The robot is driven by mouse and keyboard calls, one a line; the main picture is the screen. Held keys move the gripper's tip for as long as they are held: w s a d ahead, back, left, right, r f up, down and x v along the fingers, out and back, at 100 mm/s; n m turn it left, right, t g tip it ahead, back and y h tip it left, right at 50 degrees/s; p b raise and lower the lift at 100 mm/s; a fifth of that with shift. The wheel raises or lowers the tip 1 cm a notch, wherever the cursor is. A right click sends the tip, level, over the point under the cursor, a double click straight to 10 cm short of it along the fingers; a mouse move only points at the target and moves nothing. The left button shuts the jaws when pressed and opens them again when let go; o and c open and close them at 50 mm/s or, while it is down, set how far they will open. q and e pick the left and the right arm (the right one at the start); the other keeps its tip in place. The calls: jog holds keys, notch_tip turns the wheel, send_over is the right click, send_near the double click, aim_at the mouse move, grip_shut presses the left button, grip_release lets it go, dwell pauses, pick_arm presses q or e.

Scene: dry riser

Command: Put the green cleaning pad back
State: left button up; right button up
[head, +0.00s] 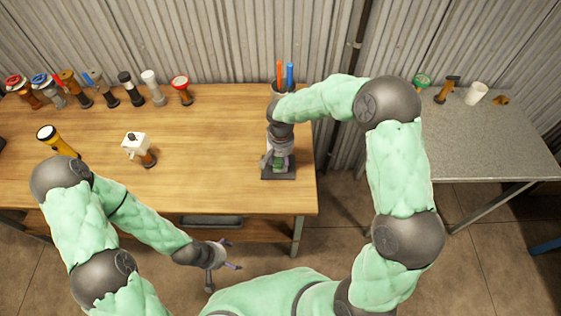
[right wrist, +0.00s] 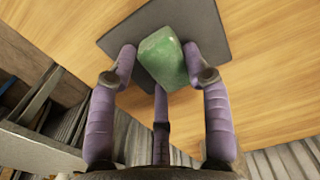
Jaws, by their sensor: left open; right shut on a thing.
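The green cleaning pad (right wrist: 166,57) is a small, rounded green block in the right wrist view. My right gripper (head: 278,162) is shut on it, with purple fingers on both sides and one below in that view. A dark square mat (head: 279,176) lies near the right front corner of the wooden table, directly under the pad. The mat also shows behind the pad in the right wrist view (right wrist: 208,30). I cannot tell whether the pad touches the mat. My left gripper (head: 222,262) is open and empty, below the table's front edge.
A holder with orange and blue sticks (head: 284,78) stands behind my right gripper. Several flashlight-like items line the table's back left. A white-headed item (head: 136,148) and a yellow flashlight (head: 58,140) lie further forward. A grey table (head: 480,145) stands at right.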

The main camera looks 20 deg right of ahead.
aim_at(280, 161)
jog(key=shift+f, duration=0.15)
jog(key=o, duration=1.1)
notch_tip(280, 161, up, 12)
jog(key=p, duration=0.3)
jog(key=shift+p, duration=0.4)
